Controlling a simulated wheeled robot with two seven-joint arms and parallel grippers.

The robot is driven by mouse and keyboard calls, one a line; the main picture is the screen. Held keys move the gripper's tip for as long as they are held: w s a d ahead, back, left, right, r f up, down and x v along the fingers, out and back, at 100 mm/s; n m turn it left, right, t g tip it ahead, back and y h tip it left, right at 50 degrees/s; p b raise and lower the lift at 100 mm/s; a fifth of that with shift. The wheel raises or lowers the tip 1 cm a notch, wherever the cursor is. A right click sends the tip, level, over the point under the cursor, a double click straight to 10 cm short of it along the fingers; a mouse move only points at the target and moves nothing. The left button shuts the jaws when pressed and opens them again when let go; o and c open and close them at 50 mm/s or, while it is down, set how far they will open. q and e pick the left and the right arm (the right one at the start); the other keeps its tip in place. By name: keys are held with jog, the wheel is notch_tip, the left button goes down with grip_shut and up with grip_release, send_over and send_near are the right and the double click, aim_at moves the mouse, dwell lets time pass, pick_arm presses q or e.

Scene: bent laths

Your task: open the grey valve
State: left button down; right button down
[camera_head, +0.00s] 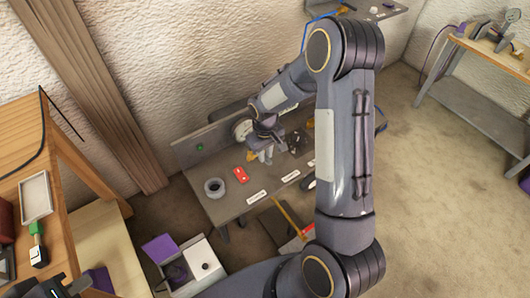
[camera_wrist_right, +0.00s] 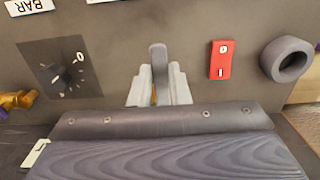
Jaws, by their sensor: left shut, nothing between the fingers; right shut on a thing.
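My right gripper (camera_head: 262,152) reaches down to a grey bench panel (camera_head: 225,203) in the head view. In the right wrist view its two pale fingers (camera_wrist_right: 159,88) are closed around the upright grey valve lever (camera_wrist_right: 158,60), whose rounded top stands out beyond them. A bit of brass shows between the fingers; the rest of the valve is hidden by them and the gripper body. My left gripper (camera_head: 72,287) seems to be at the lower left edge of the head view, partly cut off, away from the panel.
A red rocker switch (camera_wrist_right: 221,60) and a thick grey ring (camera_wrist_right: 286,60) are right of the lever in the wrist view. A black dial plate (camera_wrist_right: 62,68) and a brass fitting (camera_wrist_right: 18,99) are left. A wooden bench (camera_head: 15,170) stands at the left of the head view.

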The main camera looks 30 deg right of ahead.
jog(key=shift+d, duration=0.1)
jog(key=d+n, duration=0.1)
jog(key=n, duration=0.2)
jog(key=shift+w+d+n, duration=0.2)
jog(key=shift+d+n, duration=0.15)
jog(key=shift+n, duration=0.05)
jog(key=n, duration=0.1)
jog(key=w+d+n, duration=0.1)
jog(key=n, duration=0.2)
jog(key=shift+w+d, duration=0.15)
jog(key=shift+d, duration=0.2)
jog(key=n, duration=0.2)
jog(key=w+d+n, duration=0.1)
jog(key=n, duration=0.1)
jog(key=w+n, duration=0.1)
jog(key=shift+w+d+n+p, duration=0.1)
jog(key=shift+d+n+p, duration=0.05)
jog(key=shift+n+p, duration=0.25)
jog(key=shift+w+n, duration=0.5)
jog(key=shift+n, duration=0.55)
jog(key=shift+w+n, duration=0.5)
jog(key=shift+n, duration=0.55)
jog(key=c, duration=1.4)
grip_release()
jog(key=shift+o, duration=0.2)
